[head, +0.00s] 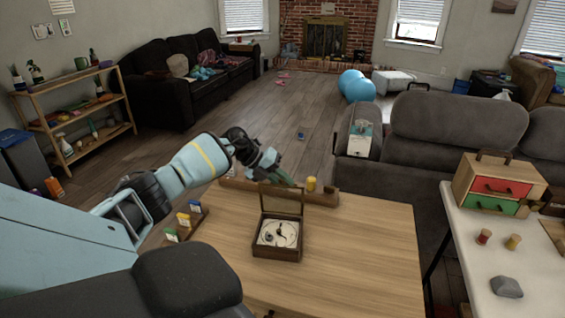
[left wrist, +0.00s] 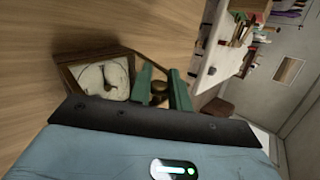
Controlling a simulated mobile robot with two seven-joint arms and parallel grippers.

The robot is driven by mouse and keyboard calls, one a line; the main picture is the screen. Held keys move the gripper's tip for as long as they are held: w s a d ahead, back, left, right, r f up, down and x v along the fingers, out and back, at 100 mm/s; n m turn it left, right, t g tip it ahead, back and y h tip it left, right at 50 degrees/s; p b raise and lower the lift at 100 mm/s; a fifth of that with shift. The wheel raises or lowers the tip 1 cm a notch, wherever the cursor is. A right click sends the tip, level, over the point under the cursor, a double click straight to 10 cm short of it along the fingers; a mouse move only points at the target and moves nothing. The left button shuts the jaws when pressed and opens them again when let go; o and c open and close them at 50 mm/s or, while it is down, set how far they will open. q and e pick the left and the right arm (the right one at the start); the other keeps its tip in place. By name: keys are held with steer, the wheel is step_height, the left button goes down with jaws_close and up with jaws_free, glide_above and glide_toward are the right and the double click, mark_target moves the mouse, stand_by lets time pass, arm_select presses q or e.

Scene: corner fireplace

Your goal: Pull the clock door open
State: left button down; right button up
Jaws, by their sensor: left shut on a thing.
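The clock (head: 266,254) is a dark wooden box lying on the table with its white dial (head: 278,233) facing up. Its framed door (head: 281,201) stands raised at the far edge of the box, swung away from the dial. My left gripper (head: 284,180) is at the door's top edge. In the left wrist view the dial (left wrist: 100,80) shows beside the green fingers (left wrist: 162,90), which are shut on a small round brown knob (left wrist: 159,88) of the door. The fingers hide part of the door there. My right gripper is not in view.
A wooden rail (head: 325,198) with a yellow knob (head: 311,184) lies along the table's far edge. A small rack with coloured pieces (head: 184,222) stands left of the clock. The wooden table (head: 350,260) is clear right of the clock. A white table (head: 470,270) is further right.

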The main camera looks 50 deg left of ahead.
arm_select(q)
steer(key=shift+f, duration=0.15)
steer(key=c, duration=1.4)
jaws_free()
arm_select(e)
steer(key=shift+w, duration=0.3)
arm_select(q)
steer(key=shift+s+a+r, duration=0.1)
steer(key=shift+a+r, duration=0.05)
steer(key=shift+r, duration=0.05)
steer(key=v, duration=0.7)
steer(key=shift+s, duration=0.1)
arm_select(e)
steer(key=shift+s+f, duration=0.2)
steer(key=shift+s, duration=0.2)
arm_select(q)
steer(key=shift+a, duration=0.1)
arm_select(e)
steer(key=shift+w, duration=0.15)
